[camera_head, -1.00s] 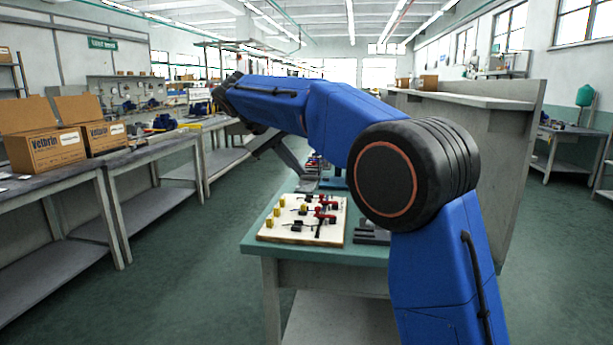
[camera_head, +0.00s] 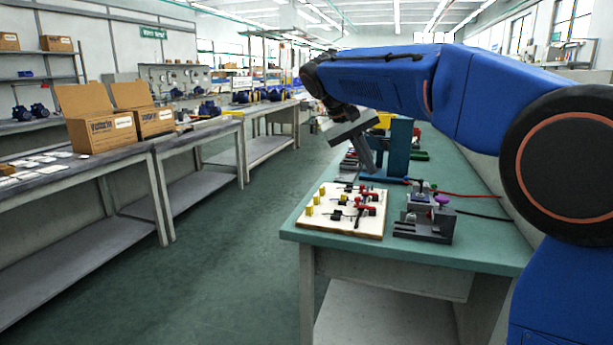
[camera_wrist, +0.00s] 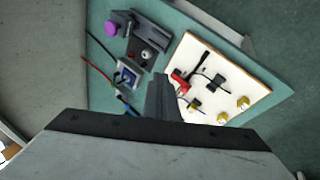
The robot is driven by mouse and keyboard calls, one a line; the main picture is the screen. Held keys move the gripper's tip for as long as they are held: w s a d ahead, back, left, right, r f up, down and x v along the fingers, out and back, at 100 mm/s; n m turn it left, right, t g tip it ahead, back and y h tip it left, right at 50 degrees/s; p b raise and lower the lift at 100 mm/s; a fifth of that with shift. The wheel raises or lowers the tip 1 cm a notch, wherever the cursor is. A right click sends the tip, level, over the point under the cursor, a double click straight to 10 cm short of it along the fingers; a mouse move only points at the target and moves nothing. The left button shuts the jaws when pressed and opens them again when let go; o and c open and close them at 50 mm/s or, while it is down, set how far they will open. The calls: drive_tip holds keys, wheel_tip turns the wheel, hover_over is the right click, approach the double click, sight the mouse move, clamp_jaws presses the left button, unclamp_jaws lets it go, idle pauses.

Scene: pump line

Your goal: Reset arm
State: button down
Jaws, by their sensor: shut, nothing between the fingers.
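My gripper (camera_head: 372,158) hangs from my blue arm above the green-topped bench (camera_head: 470,245), in the head view. In the wrist view my gripper's fingers (camera_wrist: 160,92) are together and empty, above the bench. A pale board (camera_head: 341,229) with yellow blocks, red parts and black leads lies near the bench's front left corner. The board also shows in the wrist view (camera_wrist: 245,75), to the right of the fingers. A grey fixture (camera_head: 424,226) with a purple knob (camera_head: 441,199) stands right of the board; the fixture shows at upper left in the wrist view (camera_wrist: 160,35).
A blue stand (camera_head: 400,150) rises on the bench behind the board, close to my gripper. Red and dark cables (camera_head: 470,195) lie at the bench's right. Side benches with open cardboard boxes (camera_head: 100,134) run along the left. The green floor (camera_head: 240,255) between is clear.

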drive_tip(key=s+d+f+y, duration=0.2)
drive_tip(key=s+d+f, duration=0.1)
drive_tip(key=s+d, duration=0.5)
drive_tip(key=s+d+f+t+y, duration=0.1)
drive_tip(key=s+d+f+y, duration=0.1)
drive_tip(key=s+f, duration=0.8)
drive_tip(key=s+d+f+t+y, duration=0.1)
drive_tip(key=s+d+f, duration=0.1)
drive_tip(key=s+f, duration=0.9)
drive_tip(key=s, duration=0.7)
drive_tip(key=shift+s+d+f+t+y, duration=0.15)
drive_tip(key=shift+s+f+t+y, duration=0.1)
drive_tip(key=shift+t+y, duration=0.15)
